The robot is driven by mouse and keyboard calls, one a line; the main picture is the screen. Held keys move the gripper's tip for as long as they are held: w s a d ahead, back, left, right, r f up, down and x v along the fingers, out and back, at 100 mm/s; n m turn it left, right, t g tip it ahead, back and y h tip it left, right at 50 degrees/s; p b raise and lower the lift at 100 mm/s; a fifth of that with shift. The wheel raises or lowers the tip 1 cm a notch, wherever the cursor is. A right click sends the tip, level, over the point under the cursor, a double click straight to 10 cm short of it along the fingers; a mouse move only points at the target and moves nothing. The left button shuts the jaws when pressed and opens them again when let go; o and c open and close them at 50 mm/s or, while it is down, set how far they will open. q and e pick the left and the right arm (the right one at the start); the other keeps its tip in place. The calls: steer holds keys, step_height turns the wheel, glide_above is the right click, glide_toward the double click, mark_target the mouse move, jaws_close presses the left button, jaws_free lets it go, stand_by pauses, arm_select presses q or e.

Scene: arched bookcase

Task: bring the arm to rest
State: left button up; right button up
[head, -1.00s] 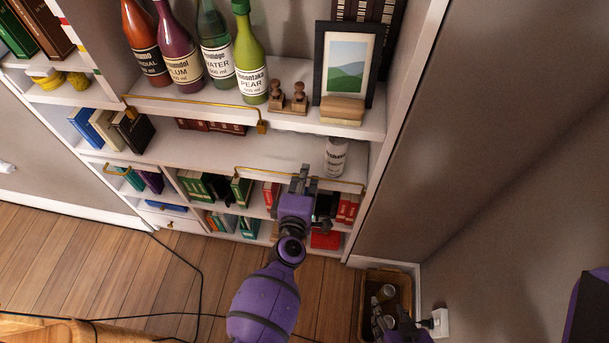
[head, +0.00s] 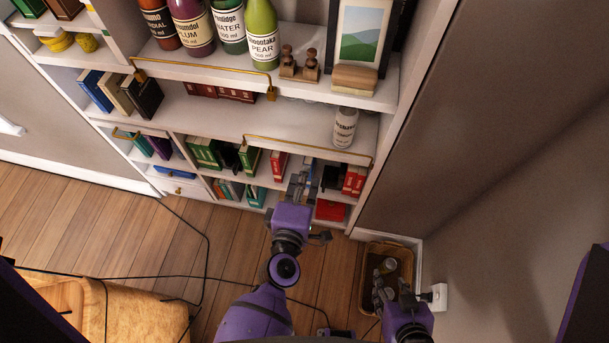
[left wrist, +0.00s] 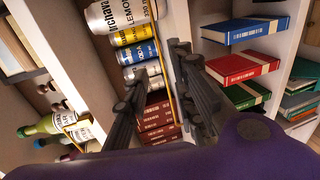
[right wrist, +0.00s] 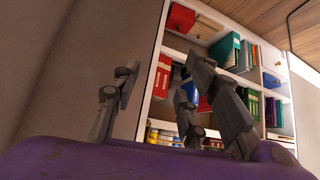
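My left gripper (head: 303,178) is on the purple arm in the middle of the head view, in front of the lower shelves. In the left wrist view its two dark fingers (left wrist: 160,62) stand apart with nothing between them. My right gripper (head: 392,286) is low at the right of the head view, over the front of a tan bin. In the right wrist view its fingers (right wrist: 163,65) are spread, with no object between them. The white bookcase (head: 220,113) fills the upper part of the head view.
A white labelled can (head: 345,127) stands on a shelf above my left gripper. Bottles (head: 262,35), wooden stamps (head: 298,66) and a framed picture (head: 362,32) are higher. The tan bin (head: 368,300) stands by the wall. Black cables (head: 207,250) cross the wooden floor.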

stand_by(0.3)
arm_select(q)
steer(key=s+a+f+m+g+y+p, duration=0.1)
steer(key=s+a+f+m+g+p, duration=0.1)
steer(key=s+a+m, duration=0.6)
steer(key=s+a+f+m+g+y+p, duration=0.1)
steer(key=s+a+f+m+g, duration=0.3)
steer(key=s+a+m, duration=0.4)
steer(key=s+a+p, duration=0.1)
steer(key=s+a, duration=0.2)
steer(key=s, duration=0.3)
steer(key=shift+s+f+g+y, duration=0.2)
steer(key=shift+s+g+y, duration=0.1)
steer(key=shift+g, duration=0.1)
arm_select(e)
steer(key=r, duration=0.2)
steer(key=a+r, duration=0.1)
steer(key=shift+w+r, duration=0.3)
steer(key=shift+w, duration=0.1)
steer(key=shift+w+a+r, duration=0.1)
steer(key=shift+w, duration=0.15)
steer(key=shift+w+a+r, duration=0.1)
steer(key=shift+w, duration=0.3)
steer(key=shift+s, duration=0.1)
